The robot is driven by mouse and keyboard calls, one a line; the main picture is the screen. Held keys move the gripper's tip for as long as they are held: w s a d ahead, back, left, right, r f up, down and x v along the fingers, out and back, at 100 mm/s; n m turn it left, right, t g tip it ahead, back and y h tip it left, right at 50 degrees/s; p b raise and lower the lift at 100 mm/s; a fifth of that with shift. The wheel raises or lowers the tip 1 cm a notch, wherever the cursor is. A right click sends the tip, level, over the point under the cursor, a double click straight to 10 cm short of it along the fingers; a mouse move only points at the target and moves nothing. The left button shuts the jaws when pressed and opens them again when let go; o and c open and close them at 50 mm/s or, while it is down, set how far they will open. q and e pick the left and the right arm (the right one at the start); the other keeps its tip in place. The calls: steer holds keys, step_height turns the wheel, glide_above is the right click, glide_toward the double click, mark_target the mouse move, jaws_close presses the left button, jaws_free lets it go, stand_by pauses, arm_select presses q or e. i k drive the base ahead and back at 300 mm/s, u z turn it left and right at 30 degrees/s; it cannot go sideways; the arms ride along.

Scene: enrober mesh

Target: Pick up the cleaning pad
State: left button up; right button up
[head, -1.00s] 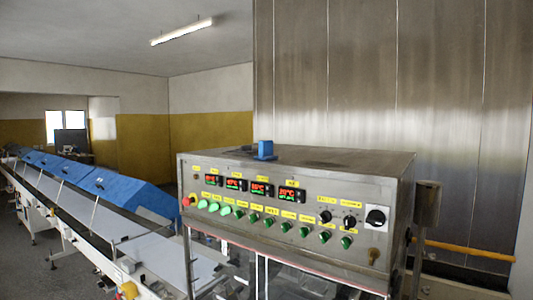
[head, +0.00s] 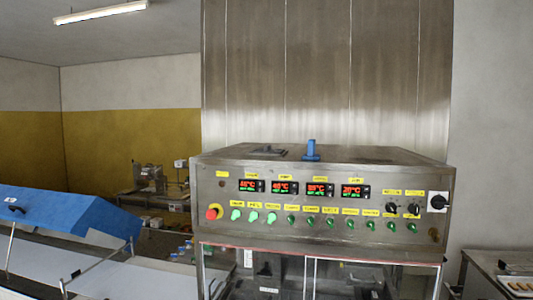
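A small blue object (head: 311,150) with an upright part stands on top of the steel machine (head: 230,215), near the middle of its top. It may be the cleaning pad, but it is too small to tell. No other thing in view is clearly a cleaning pad. Neither of my grippers shows in the head view.
The machine's front panel holds several displays, green buttons, a red knob and black switches. A conveyor (head: 30,255) with a blue cover (head: 70,210) runs along the left. A steel table (head: 490,265) with a tray of small items (head: 520,287) is at the lower right.

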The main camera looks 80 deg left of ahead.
mark_target(311, 155)
steer(key=u, duration=0.05)
steer(key=k, duration=0.2)
steer(key=u, duration=0.9)
